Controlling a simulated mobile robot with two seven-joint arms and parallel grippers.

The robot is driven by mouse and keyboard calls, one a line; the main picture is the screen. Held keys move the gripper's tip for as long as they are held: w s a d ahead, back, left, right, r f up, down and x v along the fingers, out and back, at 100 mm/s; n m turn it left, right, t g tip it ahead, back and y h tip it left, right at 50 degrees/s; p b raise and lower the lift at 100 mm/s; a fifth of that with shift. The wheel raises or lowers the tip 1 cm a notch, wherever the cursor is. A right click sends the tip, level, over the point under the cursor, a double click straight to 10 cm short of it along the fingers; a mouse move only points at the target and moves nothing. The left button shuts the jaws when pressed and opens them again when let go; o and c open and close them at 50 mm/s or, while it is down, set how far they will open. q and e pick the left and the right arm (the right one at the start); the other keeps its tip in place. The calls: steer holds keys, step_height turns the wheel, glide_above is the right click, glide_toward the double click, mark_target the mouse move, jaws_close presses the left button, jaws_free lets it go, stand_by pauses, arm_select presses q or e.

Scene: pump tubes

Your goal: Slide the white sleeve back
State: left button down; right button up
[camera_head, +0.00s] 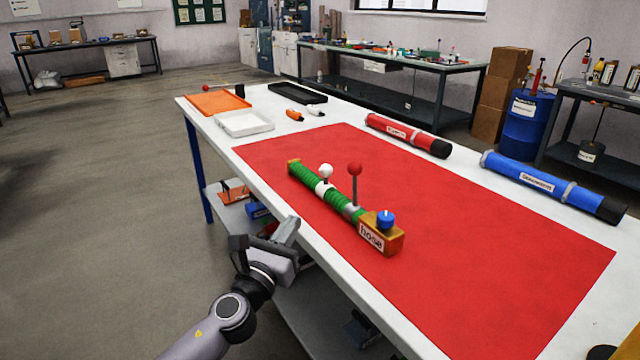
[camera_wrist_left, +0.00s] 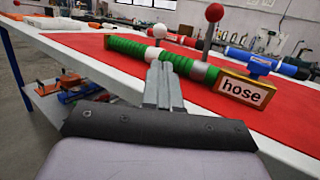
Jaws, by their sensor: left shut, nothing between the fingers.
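A green ribbed hose (camera_head: 305,178) lies on a red mat (camera_head: 450,230) on the white table. A white sleeve (camera_head: 321,187) with a white ball knob (camera_head: 326,171) sits around the hose near its middle. Further toward the wooden block is a grey sleeve (camera_head: 352,211) with a red ball knob (camera_head: 355,169) on a stem. The block (camera_head: 392,238) has a "hose" label and a blue valve (camera_head: 386,219). My left gripper (camera_head: 290,230) is shut and empty by the table's near edge, apart from the hose. In the left wrist view the white sleeve (camera_wrist_left: 152,54) is partly hidden behind the fingers.
A red tube (camera_head: 405,134) and a blue tube (camera_head: 545,183) lie along the far table edge. A white tray (camera_head: 243,123), an orange tray (camera_head: 218,102) and a black tray (camera_head: 297,93) stand at the far left end. The mat around the hose is clear.

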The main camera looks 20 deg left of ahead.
arm_select(q)
steer(key=b, duration=0.2)
glide_toward(323, 175)
steer(key=x, duration=0.5)
steer(key=shift+b+x, duration=0.35)
steer(key=shift+x, duration=0.6)
arm_select(e)
steer(key=shift+f, duration=1.4)
arm_select(q)
steer(key=w+a+b, duration=0.1)
steer(key=w+a, duration=0.1)
steer(key=a, duration=0.1)
steer(key=shift+w, duration=0.1)
steer(key=shift+w+a, duration=0.3)
steer(key=shift+a, duration=0.05)
arm_select(e)
steer(key=shift+w+a+f, duration=0.65)
steer(key=shift+a, duration=0.25)
